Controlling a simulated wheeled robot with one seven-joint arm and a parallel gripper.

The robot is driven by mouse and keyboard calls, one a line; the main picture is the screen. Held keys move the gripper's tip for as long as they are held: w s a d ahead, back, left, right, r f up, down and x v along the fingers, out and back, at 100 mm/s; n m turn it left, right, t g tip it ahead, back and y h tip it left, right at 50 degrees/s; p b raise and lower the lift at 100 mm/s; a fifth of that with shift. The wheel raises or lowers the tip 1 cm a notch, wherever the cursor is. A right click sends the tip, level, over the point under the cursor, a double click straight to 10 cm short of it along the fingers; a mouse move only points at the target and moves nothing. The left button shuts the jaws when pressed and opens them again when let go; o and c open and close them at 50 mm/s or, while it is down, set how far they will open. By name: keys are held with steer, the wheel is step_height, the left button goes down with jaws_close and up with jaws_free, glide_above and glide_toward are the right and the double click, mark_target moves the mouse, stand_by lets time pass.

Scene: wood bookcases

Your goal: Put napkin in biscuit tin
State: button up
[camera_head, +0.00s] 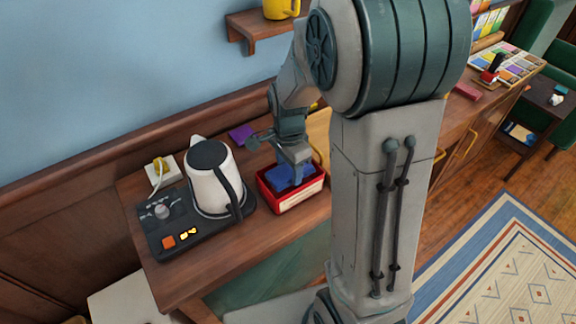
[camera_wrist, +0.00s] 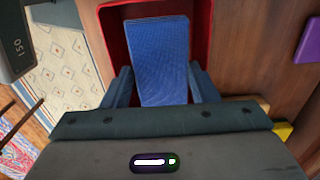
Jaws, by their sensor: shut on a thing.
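The napkin is a blue folded cloth (camera_wrist: 160,62); in the head view it (camera_head: 284,178) shows inside the red biscuit tin. The biscuit tin (camera_wrist: 108,42) is an open red box; in the head view it (camera_head: 297,201) stands on the wooden counter with a pale label on its front. My gripper (camera_wrist: 162,88) is above the tin's near end in the wrist view, its two fingers on either side of the napkin. In the head view my gripper (camera_head: 296,180) reaches down into the tin. It is shut on the napkin. The napkin's underside is hidden.
A white kettle (camera_head: 212,185) stands on a dark base left of the tin. A purple item (camera_head: 241,133) lies behind the tin, near the wall. My arm covers the counter right of the tin. The counter in front of the tin (camera_head: 262,247) is clear.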

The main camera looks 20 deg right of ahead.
steer(key=shift+f+b, duration=0.5)
steer(key=shift+f, duration=0.15)
steer(key=o, duration=0.7)
steer(key=shift+r, duration=0.1)
